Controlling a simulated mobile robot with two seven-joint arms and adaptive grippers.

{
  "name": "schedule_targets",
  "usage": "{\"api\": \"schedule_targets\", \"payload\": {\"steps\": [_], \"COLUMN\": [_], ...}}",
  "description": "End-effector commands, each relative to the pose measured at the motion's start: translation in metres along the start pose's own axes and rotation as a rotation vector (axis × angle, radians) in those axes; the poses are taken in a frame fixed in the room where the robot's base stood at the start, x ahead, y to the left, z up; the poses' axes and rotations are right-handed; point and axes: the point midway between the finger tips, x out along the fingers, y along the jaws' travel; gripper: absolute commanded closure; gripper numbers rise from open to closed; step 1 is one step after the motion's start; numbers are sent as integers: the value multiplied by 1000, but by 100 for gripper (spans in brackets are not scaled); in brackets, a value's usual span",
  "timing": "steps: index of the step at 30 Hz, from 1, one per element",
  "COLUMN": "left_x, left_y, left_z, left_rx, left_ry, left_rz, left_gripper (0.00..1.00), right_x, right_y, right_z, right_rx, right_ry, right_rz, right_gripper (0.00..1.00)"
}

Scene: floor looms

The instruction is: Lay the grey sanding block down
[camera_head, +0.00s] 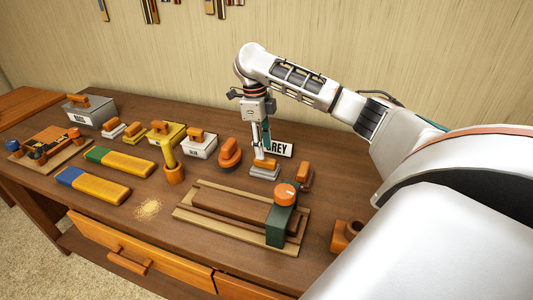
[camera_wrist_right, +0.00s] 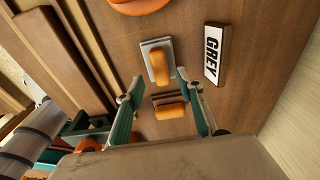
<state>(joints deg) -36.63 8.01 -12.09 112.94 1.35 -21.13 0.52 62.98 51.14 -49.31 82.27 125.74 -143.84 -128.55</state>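The grey sanding block (camera_head: 264,171) has a grey base and an orange handle. It lies flat on the table in front of the GREY sign (camera_head: 277,148). In the wrist view the block (camera_wrist_right: 157,58) sits just past the fingertips, with the sign (camera_wrist_right: 212,52) to its right. My right gripper (camera_head: 261,150) is just above and behind the block. Its teal fingers (camera_wrist_right: 159,77) are apart and nothing is held between them. Whether a fingertip touches the handle cannot be told. My left gripper is not in view.
A brown-based block (camera_head: 304,175) with an orange handle stands close to the right. An orange round tool (camera_head: 230,153) is close to the left. A wooden jig (camera_head: 213,213) with a green clamp (camera_head: 282,222) lies in front. Labelled boxes (camera_head: 198,148) stand farther left.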

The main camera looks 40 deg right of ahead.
Motion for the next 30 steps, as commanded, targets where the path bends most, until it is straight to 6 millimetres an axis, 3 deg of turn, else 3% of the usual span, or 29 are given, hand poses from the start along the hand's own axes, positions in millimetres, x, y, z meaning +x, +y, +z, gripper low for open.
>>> {"api": "schedule_targets", "payload": {"steps": [1,3,9,30], "left_x": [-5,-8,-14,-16], "left_y": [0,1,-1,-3], "left_z": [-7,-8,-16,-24], "left_rx": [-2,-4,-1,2], "left_ry": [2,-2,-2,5], "left_rz": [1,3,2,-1], "left_gripper": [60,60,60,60], "right_x": [-19,-32,-58,-66], "right_y": [-1,-1,0,0], "right_z": [0,0,0,0], "right_rx": [1,1,1,1], "right_ry": [-5,-4,-2,1], "right_rz": [-5,-4,-1,1], "right_gripper": [63,63,63,63]}}
